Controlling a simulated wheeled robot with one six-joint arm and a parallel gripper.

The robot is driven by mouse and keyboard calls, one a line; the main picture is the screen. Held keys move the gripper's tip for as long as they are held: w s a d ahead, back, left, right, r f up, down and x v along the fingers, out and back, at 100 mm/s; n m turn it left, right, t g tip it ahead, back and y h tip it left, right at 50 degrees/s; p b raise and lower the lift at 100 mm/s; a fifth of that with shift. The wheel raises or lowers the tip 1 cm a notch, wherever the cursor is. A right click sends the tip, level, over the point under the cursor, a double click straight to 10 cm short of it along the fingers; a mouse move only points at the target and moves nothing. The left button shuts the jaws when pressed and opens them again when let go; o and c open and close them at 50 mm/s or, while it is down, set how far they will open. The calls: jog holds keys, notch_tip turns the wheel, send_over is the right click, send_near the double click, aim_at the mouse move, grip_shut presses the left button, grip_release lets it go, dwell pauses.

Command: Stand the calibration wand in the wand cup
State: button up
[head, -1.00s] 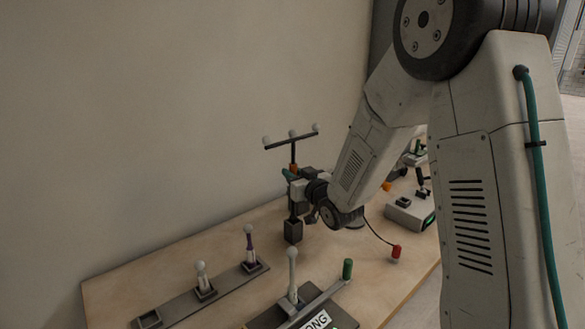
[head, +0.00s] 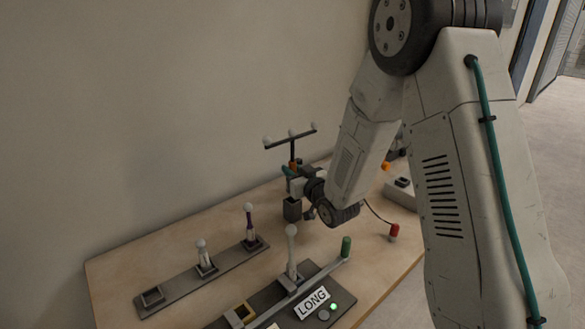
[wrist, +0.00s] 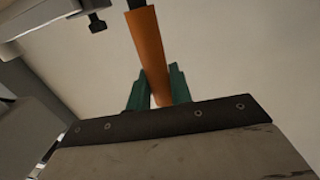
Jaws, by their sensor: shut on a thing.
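The calibration wand is upright, with a dark crossbar (head: 290,140) carrying pale balls and an orange handle (head: 292,165). My gripper (head: 289,174) is shut on the handle. In the wrist view the green fingers (wrist: 155,92) close on both sides of the orange handle (wrist: 150,45). The dark square wand cup (head: 292,210) stands on the table directly below the gripper. The wand's lower end is hidden behind the gripper and cup rim, so I cannot tell whether it is inside the cup.
A grey rack (head: 180,287) with two white-tipped posts and an empty socket (head: 153,296) lies at left front. A fixture labelled LONG (head: 312,303) has a tall white-tipped post and green-handled lever (head: 346,247). A red-ended cable (head: 394,232) lies at right. The wall is close behind.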

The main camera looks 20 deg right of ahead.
jog(key=o, duration=1)
jog(key=s+d+r+m+g+h, duration=0.1)
jog(key=s+d+r+g+h, duration=0.2)
jog(key=s, duration=0.5)
jog(key=s+d+r+g+h, duration=0.1)
jog(key=s+d+r+g, duration=0.2)
jog(key=s, duration=0.5)
jog(key=s+a+r+g, duration=0.1)
jog(key=s+r+g, duration=0.1)
jog(key=s, duration=0.7)
jog(key=s+a+r+m+g, duration=0.1)
jog(key=s+g, duration=0.4)
jog(key=s, duration=0.4)
jog(key=s+a+r+g, duration=0.1)
jog(key=s+r+g, duration=0.1)
jog(key=s, duration=0.8)
jog(key=shift+r+m+g, duration=0.3)
jog(key=shift+g, duration=0.4)
